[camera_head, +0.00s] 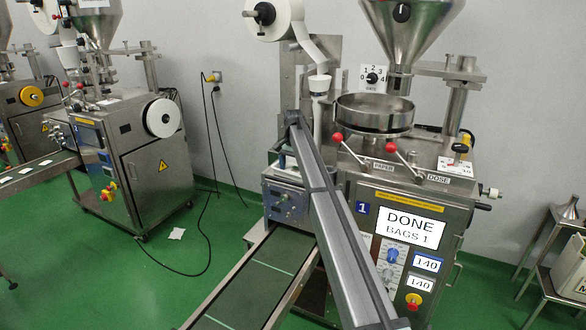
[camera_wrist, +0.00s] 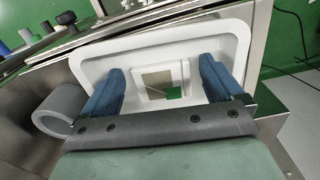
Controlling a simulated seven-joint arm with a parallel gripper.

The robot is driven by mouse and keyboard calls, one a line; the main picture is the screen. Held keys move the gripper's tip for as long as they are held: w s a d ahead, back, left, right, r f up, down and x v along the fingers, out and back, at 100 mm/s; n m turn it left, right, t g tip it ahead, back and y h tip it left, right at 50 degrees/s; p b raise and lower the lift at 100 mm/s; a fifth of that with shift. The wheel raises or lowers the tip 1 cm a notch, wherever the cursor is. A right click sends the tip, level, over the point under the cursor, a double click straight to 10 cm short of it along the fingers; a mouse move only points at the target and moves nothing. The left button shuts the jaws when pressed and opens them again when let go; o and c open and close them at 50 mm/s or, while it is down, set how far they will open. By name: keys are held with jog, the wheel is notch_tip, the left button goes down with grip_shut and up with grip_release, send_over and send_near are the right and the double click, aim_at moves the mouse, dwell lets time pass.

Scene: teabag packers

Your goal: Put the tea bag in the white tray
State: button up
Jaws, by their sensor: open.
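My gripper (camera_wrist: 163,76) is open in the wrist view, its two blue fingers wide apart with nothing held between them. Below and between the fingers is a white tray-like piece (camera_wrist: 140,48) with a rounded raised rim. In its middle is a small pale square (camera_wrist: 155,79) with a green patch; I cannot tell whether this is a tea bag or an opening. In the head view my grey arm link crosses the packing machine, and the gripper end is not clear there. A small white flat piece (camera_head: 176,233) lies on the green floor; I cannot tell if it is a tea bag.
The packing machine (camera_head: 408,268) has a screen reading DONE, BAGS 1, and two red-knobbed levers. Its belt (camera_head: 245,290) looks empty where visible. A grey tube (camera_wrist: 60,110) is beside the white piece. Another machine (camera_head: 150,165) stands left, a metal stand (camera_head: 545,285) right.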

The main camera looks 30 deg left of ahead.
aim_at(293, 171)
notch_tip(293, 171, up, 12)
dwell(0.6)
jog(key=shift+r, duration=0.1)
